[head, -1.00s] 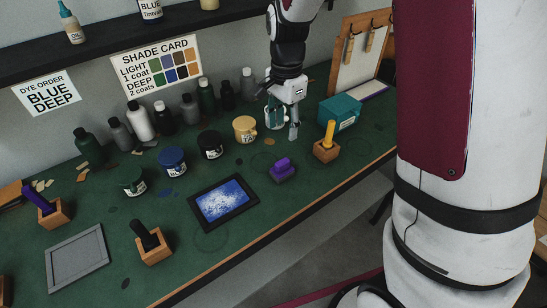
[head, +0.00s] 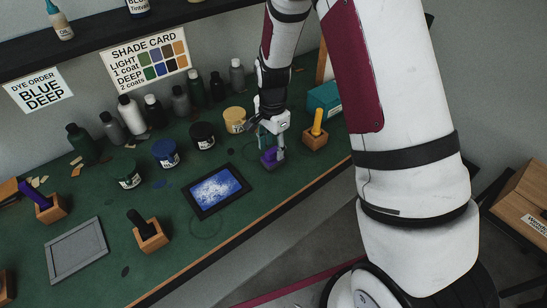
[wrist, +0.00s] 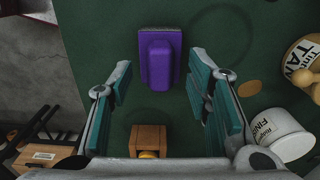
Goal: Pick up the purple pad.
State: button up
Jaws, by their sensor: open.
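The purple pad (wrist: 158,58) lies on the green bench top, a flat block with a raised grip along its top. In the head view the purple pad (head: 269,158) is partly covered by my gripper (head: 272,142), which hangs over it. In the wrist view my gripper (wrist: 164,92) is open, with its teal-lined fingers apart. The pad shows ahead of the fingertips, roughly midway between their lines, and nothing is between the fingers.
A wooden block with a yellow handle (head: 316,132) stands close right of the pad. A dark-framed blue panel (head: 217,192) lies to its left. Tan (head: 235,119), black and blue jars stand behind. In the wrist view a white tub (wrist: 284,135) lies right of my fingers.

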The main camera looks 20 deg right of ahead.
jog(key=shift+f, duration=0.95)
grip_shut()
jog(key=shift+r, duration=0.15)
jog(key=shift+w+r, duration=0.1)
jog(key=shift+r, duration=0.4)
jog(key=shift+r+b, duration=0.35)
jog(key=shift+r, duration=0.6)
jog(key=shift+s+r, duration=0.25)
jog(key=shift+s, duration=0.45)
jog(key=s+d+r, duration=0.1)
jog(key=s, duration=1.3)
jog(key=shift+s+d+r, duration=0.15)
jog(key=shift+s+d, duration=0.15)
jog(key=shift+s, duration=0.05)
